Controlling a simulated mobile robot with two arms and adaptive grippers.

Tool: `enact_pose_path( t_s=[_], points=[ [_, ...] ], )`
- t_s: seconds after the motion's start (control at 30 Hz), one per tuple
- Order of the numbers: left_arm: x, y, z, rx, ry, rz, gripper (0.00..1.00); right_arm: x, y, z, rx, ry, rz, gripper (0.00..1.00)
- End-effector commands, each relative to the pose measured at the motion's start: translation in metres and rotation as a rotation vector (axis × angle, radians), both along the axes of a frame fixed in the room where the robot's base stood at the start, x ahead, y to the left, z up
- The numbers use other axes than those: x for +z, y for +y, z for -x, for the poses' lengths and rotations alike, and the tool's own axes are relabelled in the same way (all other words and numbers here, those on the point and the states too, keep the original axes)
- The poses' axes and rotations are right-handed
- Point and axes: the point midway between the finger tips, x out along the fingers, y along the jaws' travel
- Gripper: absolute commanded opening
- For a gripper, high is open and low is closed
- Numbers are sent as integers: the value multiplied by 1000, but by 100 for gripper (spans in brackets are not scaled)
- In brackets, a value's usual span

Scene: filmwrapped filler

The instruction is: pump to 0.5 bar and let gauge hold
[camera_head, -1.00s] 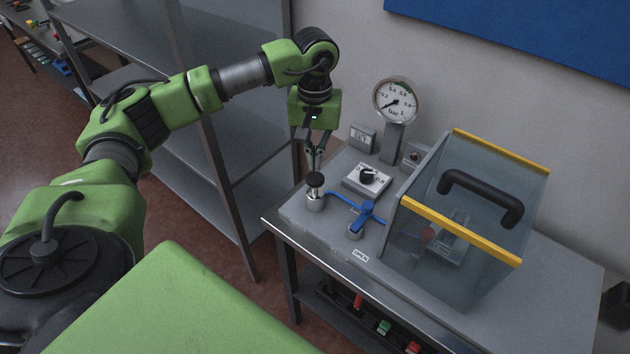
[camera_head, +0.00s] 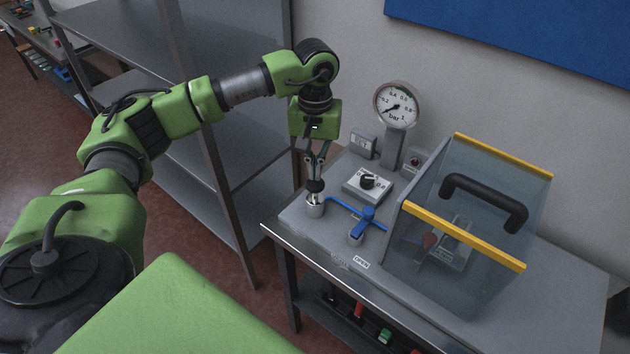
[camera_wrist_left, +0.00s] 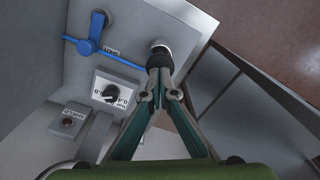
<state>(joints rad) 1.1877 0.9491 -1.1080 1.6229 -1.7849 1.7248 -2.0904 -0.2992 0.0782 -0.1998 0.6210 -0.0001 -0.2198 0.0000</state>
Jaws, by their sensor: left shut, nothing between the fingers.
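The round gauge (camera_head: 397,105) stands on a post at the bench's back, its needle pointing to the lower left, at the low end of the scale. The pump (camera_head: 314,209) is a metal cylinder with a black knob (camera_head: 316,186) on top; the knob also shows in the left wrist view (camera_wrist_left: 159,57). My left gripper (camera_head: 316,178) is shut and empty, pointing down with its fingertips at the knob. Touching is hard to tell. A dial (camera_head: 368,181) with numbers and a blue lever valve (camera_head: 366,216) sit beside the pump. My right gripper is not in view.
A clear guard box (camera_head: 470,265) with yellow edges and a black handle covers the bench's right part. Small labelled boxes (camera_head: 363,141) stand near the gauge post. A metal shelf (camera_head: 190,135) stands close on the left. The bench's front left strip is clear.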

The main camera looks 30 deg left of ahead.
Motion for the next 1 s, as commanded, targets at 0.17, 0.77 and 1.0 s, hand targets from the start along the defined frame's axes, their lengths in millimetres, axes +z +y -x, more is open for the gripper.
enact_pose_path(
  t_s=[0.17,0.77,1.0],
  points=[
    [0,0,0,0,0,0,0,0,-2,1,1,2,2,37],
    [-20,0,0,0,1,0,0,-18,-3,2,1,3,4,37],
    [-42,0,0,0,1,0,0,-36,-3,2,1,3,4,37]
  ],
)
